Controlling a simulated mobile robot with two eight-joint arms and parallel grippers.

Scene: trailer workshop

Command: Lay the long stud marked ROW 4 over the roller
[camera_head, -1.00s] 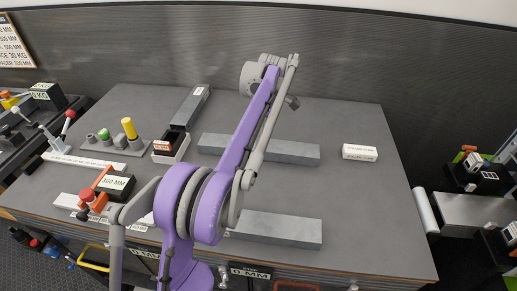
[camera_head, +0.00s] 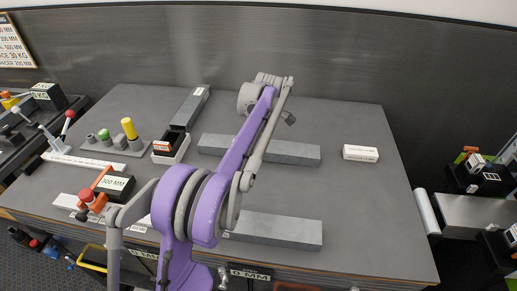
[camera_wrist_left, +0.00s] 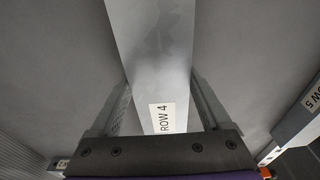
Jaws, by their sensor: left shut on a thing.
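In the left wrist view the long grey stud marked ROW 4 (camera_wrist_left: 150,45) runs up between the fingers of my left gripper (camera_wrist_left: 160,95), which is shut on it near the label. In the head view my purple left arm hides this grip. Two long grey bars lie there, a middle bar (camera_head: 290,153) and a near bar (camera_head: 280,229); I cannot tell for certain which is ROW 4. Whether the held stud touches the table is unclear. A pale cylinder (camera_head: 427,215) beside the table's right edge may be the roller. My right gripper is out of view.
A stud marked ROW 5 (camera_wrist_left: 305,112) lies right of the held one in the wrist view. On the table are a slanted grey bar (camera_head: 190,106), a white block (camera_head: 360,153), a holder with a yellow peg (camera_head: 129,128) and a 300 MM box (camera_head: 117,186).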

